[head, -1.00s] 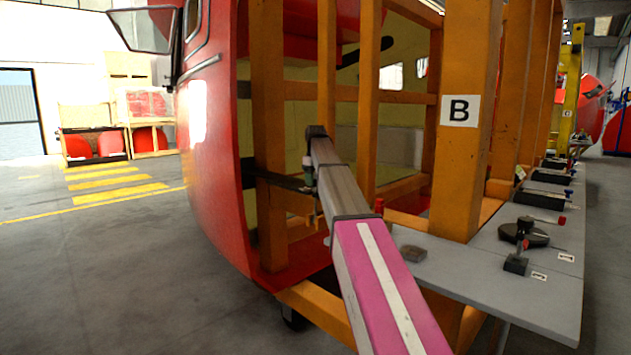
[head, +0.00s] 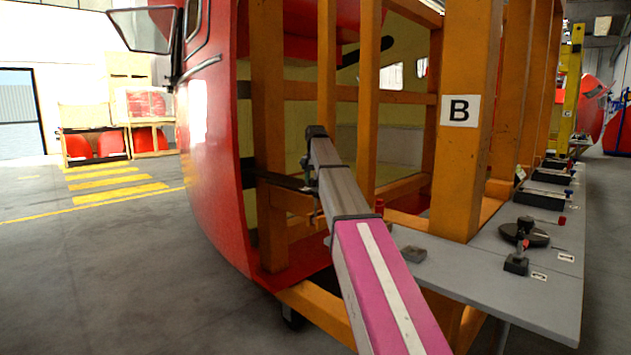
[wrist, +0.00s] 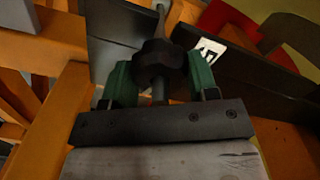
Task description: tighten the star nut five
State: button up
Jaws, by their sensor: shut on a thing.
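The black star nut (wrist: 157,60) shows in the wrist view, on a threaded rod (wrist: 161,16). My gripper (wrist: 159,74) has its two green fingers on either side of the nut and is shut on it. A white label (wrist: 208,50) with a dark, tilted mark lies just right of the nut on a dark plate (wrist: 250,65). In the head view my gripper is small and mostly hidden by my own arm, beside the dark bracket on the orange frame, so the nut cannot be made out there.
Orange frame posts (head: 271,150) stand close around my arm, one with a B sign (head: 460,110). The red nosecone shell (head: 212,150) is to their left. A grey shelf (head: 480,285) with tools runs along the right. The floor at left is clear.

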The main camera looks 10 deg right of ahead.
jog(key=m, duration=1.1)
jog(key=shift+m, duration=0.5)
jog(key=o, duration=0.9)
jog(key=shift+o, duration=0.2)
notch_tip(320, 180, up, 10)
jog(key=shift+w+f, duration=0.1)
jog(key=shift+f, duration=0.05)
jog(key=shift+r, duration=0.6)
